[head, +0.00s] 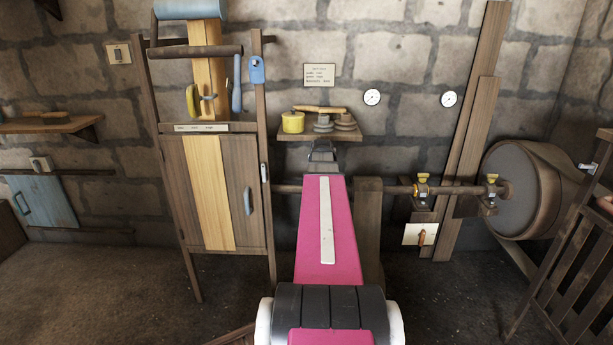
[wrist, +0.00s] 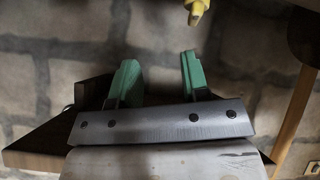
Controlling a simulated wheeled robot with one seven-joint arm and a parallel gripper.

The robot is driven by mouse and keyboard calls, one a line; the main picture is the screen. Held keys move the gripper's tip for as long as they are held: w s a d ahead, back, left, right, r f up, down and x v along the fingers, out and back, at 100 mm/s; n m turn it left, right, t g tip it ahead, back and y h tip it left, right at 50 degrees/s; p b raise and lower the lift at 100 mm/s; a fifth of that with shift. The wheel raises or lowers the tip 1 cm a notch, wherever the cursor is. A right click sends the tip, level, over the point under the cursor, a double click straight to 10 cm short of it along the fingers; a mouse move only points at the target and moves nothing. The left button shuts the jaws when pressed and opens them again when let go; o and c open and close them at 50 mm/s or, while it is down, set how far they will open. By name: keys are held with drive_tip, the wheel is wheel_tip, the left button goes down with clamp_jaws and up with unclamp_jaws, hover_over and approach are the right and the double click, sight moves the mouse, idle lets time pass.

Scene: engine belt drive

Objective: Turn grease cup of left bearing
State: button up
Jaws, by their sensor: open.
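The left bearing (head: 421,197) sits on the horizontal shaft at the right in the head view, with a small yellow grease cup (head: 422,178) on top. A second bearing (head: 489,200) with a similar yellow cup (head: 492,177) stands to its right, nearer the big drum. My gripper shows in the wrist view (wrist: 158,75) with its two green fingers apart and nothing between them. In the head view it is at the far end of my pink arm, left of the left bearing and mostly hidden. A blurred yellow piece (wrist: 197,10) shows at the wrist view's top edge; I cannot tell what it is.
A small wall shelf (head: 293,134) holds a yellow tin (head: 293,122) and dark round pieces. A wooden cabinet (head: 227,190) stands at left. A wooden post (head: 368,235), a large drum (head: 515,190) and a slatted wooden frame (head: 575,250) stand at right. A white switch plate (head: 411,231) is below the left bearing.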

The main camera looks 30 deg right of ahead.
drive_tip(key=w+f+y, duration=0.1)
drive_tip(key=w+f, duration=0.2)
drive_tip(key=w, duration=0.1)
drive_tip(key=w+f+m+y, duration=0.1)
drive_tip(key=w+f, duration=0.3)
drive_tip(key=shift+w+f+m, duration=0.15)
drive_tip(key=shift+f+m, duration=0.05)
drive_tip(key=shift+m, duration=0.1)
drive_tip(key=shift+a, duration=0.1)
drive_tip(key=c, duration=0.6)
